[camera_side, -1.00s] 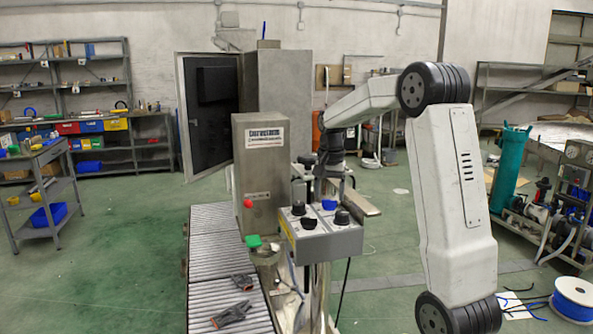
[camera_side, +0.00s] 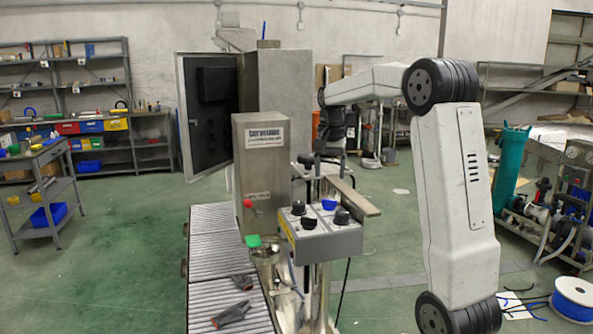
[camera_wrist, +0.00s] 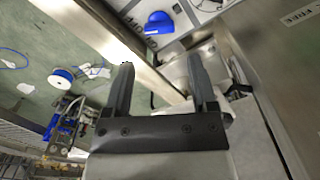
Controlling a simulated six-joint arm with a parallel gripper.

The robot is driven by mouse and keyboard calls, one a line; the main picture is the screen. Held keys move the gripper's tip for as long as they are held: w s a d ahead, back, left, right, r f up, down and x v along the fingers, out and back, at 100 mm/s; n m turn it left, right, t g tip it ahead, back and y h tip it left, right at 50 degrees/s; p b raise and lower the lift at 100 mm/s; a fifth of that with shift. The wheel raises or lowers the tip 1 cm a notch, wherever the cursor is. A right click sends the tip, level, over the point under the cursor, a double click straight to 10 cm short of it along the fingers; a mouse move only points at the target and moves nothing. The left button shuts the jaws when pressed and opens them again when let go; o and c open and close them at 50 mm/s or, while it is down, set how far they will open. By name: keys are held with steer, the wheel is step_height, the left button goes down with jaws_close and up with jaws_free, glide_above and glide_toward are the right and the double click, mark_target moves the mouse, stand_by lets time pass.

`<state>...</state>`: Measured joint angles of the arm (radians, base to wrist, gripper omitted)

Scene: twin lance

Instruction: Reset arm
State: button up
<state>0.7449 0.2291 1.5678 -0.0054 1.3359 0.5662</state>
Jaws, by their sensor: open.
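My gripper (camera_wrist: 161,62) is open in the wrist view, with its two dark fingers apart and nothing between them. Beyond the fingers run a metal bar and part of a panel with a blue knob (camera_wrist: 158,22). In the side view my gripper is small and dark beyond the control box (camera_side: 322,240), near the metal rail (camera_side: 352,196); its fingers are hard to make out there. Two dark hand tools (camera_side: 232,314) (camera_side: 242,281) lie on the roller conveyor (camera_side: 215,262), well away from my gripper.
A metal cabinet (camera_side: 262,170) with a red button stands left of the control box. A teal cylinder (camera_side: 510,170) and a blue-and-white spool (camera_side: 575,298) stand at right. The green floor at left is mostly open.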

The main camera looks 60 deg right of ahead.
steer(key=w+a+n+t+h, duration=0.1)
steer(key=w+n, duration=0.1)
steer(key=n, duration=0.1)
steer(key=w+a+f+n+t+h, duration=0.1)
steer(key=w+a+n, duration=0.1)
steer(key=n, duration=0.1)
steer(key=w+a+f+n+t+h, duration=0.1)
steer(key=w+a+n+h, duration=0.1)
steer(key=n, duration=0.2)
steer(key=shift+a+f, duration=0.15)
steer(key=shift+f, duration=0.05)
steer(key=s+a+f+n+t+y, duration=0.1)
steer(key=a+f+n, duration=0.2)
steer(key=a+f, duration=0.45)
steer(key=s+a+f+n+y, duration=0.1)
steer(key=a+f+n+y, duration=0.2)
steer(key=a, duration=0.7)
steer(key=s+a+f+m+g, duration=0.1)
steer(key=s+a+f, duration=0.6)
steer(key=s, duration=0.1)
steer(key=shift+s+a+f, duration=0.15)
steer(key=shift+s+f, duration=0.05)
